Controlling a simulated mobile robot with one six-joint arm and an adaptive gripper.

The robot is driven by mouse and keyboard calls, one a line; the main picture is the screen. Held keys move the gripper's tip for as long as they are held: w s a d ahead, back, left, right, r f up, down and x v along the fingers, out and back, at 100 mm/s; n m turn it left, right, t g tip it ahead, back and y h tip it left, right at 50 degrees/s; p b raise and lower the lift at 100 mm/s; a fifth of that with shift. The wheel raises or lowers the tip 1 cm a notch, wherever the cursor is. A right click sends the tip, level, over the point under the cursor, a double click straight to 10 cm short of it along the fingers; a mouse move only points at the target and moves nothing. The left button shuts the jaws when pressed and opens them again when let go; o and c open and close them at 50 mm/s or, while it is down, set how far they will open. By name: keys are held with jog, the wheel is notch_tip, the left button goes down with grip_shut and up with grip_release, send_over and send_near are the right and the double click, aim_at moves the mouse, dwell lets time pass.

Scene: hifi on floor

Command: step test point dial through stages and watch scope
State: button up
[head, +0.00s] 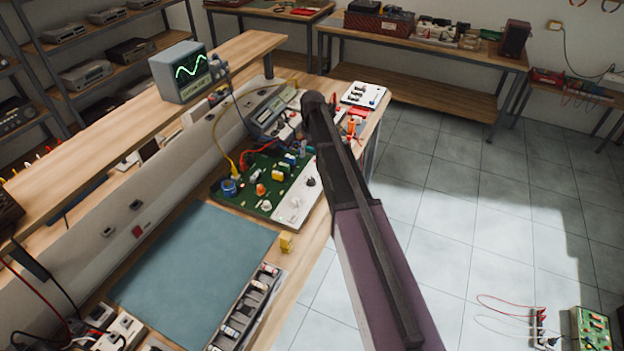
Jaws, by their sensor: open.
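The oscilloscope (181,73), a grey box with a green wave on its dark screen, stands on the raised wooden shelf at upper left. A green circuit board (247,190) with coloured parts lies on the bench. Along its right side runs a white panel (294,207) with a black knob (310,181), which looks like the test point dial; its setting is too small to read. My dark and purple arm crosses the picture just right of this panel. My gripper cannot be made out; the arm's far end hides part of the bench.
A grey meter (269,112) with red and yellow leads stands behind the board. The tiled floor (450,190) at right is mostly clear.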

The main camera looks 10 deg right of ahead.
aim_at(312, 180)
jog(key=f+b, duration=1.3)
jog(key=shift+s+a+f+b, duration=0.1)
jog(key=shift+a+f+b, duration=0.1)
jog(key=shift+f+b, duration=0.2)
dwell(0.6)
grip_shut()
jog(key=shift+d, duration=0.15)
dwell(0.3)
